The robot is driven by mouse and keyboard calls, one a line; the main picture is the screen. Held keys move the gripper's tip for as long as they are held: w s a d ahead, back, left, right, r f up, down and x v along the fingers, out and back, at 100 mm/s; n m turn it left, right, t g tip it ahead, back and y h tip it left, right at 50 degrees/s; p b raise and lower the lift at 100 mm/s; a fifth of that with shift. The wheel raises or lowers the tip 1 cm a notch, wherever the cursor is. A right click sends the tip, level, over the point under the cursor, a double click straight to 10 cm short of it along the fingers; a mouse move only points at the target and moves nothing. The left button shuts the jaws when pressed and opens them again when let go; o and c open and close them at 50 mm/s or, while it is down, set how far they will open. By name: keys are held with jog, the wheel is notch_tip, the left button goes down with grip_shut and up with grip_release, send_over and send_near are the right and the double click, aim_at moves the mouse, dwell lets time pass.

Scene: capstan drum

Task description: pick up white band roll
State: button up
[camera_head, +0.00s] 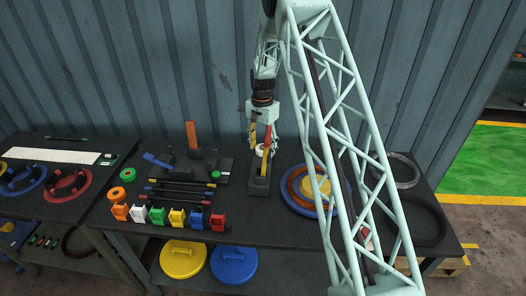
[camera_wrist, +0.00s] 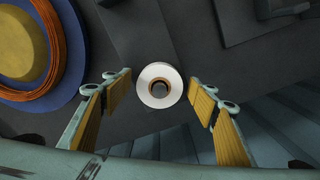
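The white band roll (camera_wrist: 147,87) shows in the wrist view as a white ring with a dark centre, lying on a dark surface between my fingers and slightly ahead of them. In the head view the white roll (camera_head: 261,149) shows between my fingertips, partly covered by them. My gripper (camera_wrist: 160,97) is open, with one yellow-padded finger on each side of the roll and a visible gap to each. In the head view my gripper (camera_head: 262,150) points down over a dark block at the back of the table. How high the fingertips are above the roll is hard to tell.
A blue disc with an orange coil (camera_wrist: 62,60) lies left of the roll in the wrist view. In the head view, coloured clips (camera_head: 177,218), dark rods (camera_head: 180,195) and a dark stand with an orange upright (camera_head: 191,134) are left of my gripper. The corrugated wall (camera_head: 170,70) is close behind.

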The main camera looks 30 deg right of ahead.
jog(key=c, duration=0.9)
jog(key=shift+r, duration=0.15)
jog(key=shift+r, duration=4.9)
